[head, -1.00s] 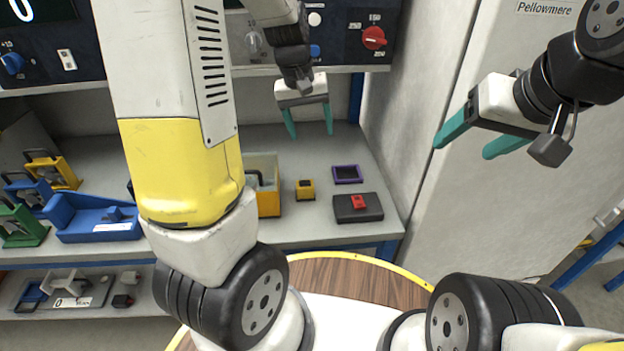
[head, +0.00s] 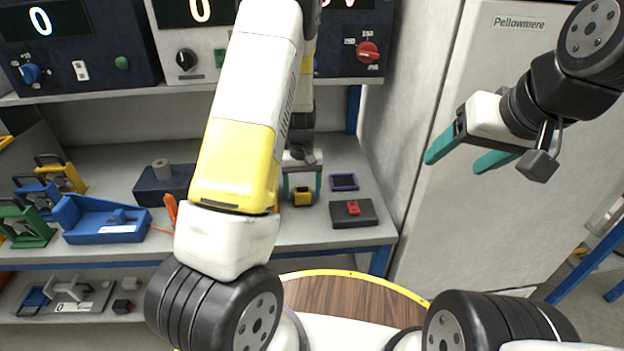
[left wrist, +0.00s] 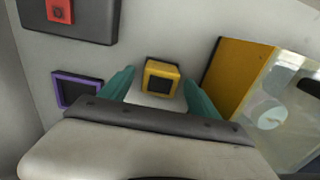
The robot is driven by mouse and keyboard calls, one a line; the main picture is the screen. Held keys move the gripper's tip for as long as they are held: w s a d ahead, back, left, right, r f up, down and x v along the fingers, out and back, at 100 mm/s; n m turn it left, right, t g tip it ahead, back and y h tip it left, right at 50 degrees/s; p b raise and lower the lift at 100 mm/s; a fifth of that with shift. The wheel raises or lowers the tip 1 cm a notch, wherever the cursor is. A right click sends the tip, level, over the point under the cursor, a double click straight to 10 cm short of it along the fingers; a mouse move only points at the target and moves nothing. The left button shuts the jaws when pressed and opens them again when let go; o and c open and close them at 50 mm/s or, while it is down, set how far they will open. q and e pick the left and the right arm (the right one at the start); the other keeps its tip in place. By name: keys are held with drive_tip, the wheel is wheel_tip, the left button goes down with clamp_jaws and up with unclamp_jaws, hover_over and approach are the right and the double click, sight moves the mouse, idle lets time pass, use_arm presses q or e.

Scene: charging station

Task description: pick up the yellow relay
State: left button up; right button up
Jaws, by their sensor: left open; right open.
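The yellow relay (head: 303,197) is a small yellow block with a dark square face, standing on the grey bench. My left gripper (head: 302,187) is open, with its teal fingers pointing down around the relay's place. In the left wrist view, the relay (left wrist: 161,77) shows between the open fingertips of the left gripper (left wrist: 158,88); I cannot tell whether they touch it. My right gripper (head: 458,152) is open and empty in the air at the right, before the grey cabinet.
A purple-framed square (head: 344,182) and a dark box with a red piece (head: 353,212) lie right of the relay. A yellow-sided bin (left wrist: 238,75) stands close beside it in the wrist view. A blue tray (head: 100,222) sits at left. Instrument panels (head: 75,50) overhang the bench.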

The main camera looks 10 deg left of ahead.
use_arm(q)
drive_tip(key=shift+f, duration=0.65)
drive_tip(key=c, duration=1.5)
drive_tip(key=shift+r, duration=0.15)
